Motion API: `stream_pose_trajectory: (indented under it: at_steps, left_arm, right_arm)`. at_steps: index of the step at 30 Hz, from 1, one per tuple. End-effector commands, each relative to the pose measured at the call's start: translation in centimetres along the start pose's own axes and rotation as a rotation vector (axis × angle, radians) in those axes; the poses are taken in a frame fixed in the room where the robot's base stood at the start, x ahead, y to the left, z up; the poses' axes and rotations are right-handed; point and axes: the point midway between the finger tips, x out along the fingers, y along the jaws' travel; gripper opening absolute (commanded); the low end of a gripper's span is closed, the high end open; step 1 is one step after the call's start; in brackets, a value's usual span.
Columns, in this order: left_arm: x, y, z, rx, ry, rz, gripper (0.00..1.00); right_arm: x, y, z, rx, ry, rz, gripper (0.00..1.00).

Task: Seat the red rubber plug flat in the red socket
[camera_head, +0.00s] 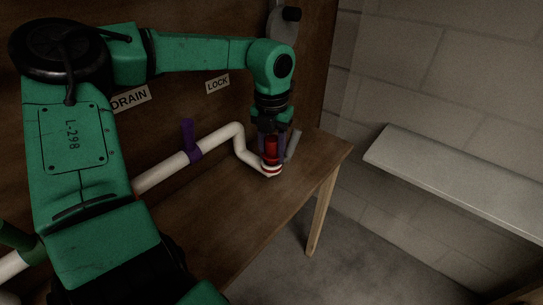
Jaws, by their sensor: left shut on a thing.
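My left gripper (271,150), on the green arm, points down near the right end of the wooden bench. It is shut on the red rubber plug (270,149), which shows between the fingers. Right below the plug is the red socket (271,170), a red ring at the end of the white pipe. The plug is over the socket and looks about upright. The fingers partly hide both, so I cannot tell whether the plug is flat in the socket. My right gripper is not in view.
The white pipe (222,134) bends along the bench (232,199) and carries a purple valve handle (189,140). DRAIN (130,99) and LOCK (217,84) labels are on the brown back panel. A grey shelf (460,175) stands at right, with open floor between it and the bench.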

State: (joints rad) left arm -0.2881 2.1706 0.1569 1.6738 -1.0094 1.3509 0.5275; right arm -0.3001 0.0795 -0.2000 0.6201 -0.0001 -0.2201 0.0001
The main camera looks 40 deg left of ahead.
Motion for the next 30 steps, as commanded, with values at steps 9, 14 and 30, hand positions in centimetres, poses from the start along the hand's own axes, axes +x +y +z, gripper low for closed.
stream_pose_trajectory:
  at_steps: [9, 14, 30]
  left_arm:
    - [0.3, 0.1, -0.2, 0.0, 0.008, 0.003, 0.76]
    - [0.2, 0.1, -0.1, 0.0, 0.006, 0.002, 0.76]
    - [-4.8, 0.0, 0.0, -0.001, -0.001, 0.002, 0.76]
  right_arm:
    - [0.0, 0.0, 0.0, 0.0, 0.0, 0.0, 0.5]
    - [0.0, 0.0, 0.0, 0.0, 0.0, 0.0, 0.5]
    - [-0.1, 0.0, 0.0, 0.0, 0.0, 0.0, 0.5]
